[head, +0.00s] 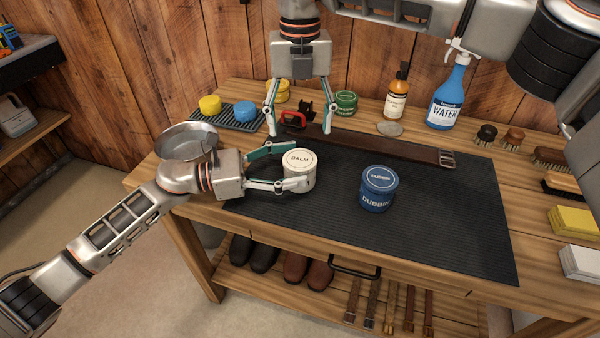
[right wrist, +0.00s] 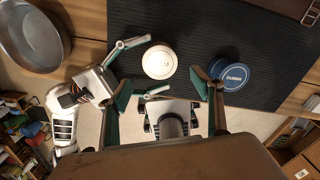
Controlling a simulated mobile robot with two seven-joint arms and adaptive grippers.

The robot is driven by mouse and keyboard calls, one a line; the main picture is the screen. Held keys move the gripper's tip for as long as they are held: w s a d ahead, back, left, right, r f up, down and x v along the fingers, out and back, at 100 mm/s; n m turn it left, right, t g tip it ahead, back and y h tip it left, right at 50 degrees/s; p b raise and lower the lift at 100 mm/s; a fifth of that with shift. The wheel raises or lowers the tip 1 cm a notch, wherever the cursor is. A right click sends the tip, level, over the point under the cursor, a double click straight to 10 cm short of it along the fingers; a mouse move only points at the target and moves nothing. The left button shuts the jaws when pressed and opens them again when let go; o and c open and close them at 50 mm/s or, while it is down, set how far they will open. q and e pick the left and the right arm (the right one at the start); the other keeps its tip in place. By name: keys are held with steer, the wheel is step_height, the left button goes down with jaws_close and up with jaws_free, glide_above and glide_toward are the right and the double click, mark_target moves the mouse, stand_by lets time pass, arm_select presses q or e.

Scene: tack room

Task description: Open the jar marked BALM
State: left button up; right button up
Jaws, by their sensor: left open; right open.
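The cream jar marked BALM (head: 299,172) stands upright on the dark ribbed mat, with its pale round lid on. It also shows from above in the right wrist view (right wrist: 159,62). My left gripper (head: 307,168) is open, with one finger on the far side of the jar and one on the near side; whether they touch it I cannot tell. My right gripper (head: 299,132) is open and empty, pointing down behind the jar; its fingers (right wrist: 162,86) also show in the right wrist view. A blue jar marked DUBBIN (head: 377,190) stands right of the balm.
A brown strap (head: 400,150) lies along the mat's back. A metal bowl (head: 187,140) is left of the mat (head: 440,225). Tins, an amber bottle (head: 397,95) and a blue WATER bottle (head: 449,95) stand at the back; brushes (head: 555,158) lie right. The mat's front right is clear.

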arm_select(q)
steer(key=shift+x, duration=1.35)
steer(key=shift+c, duration=0.3)
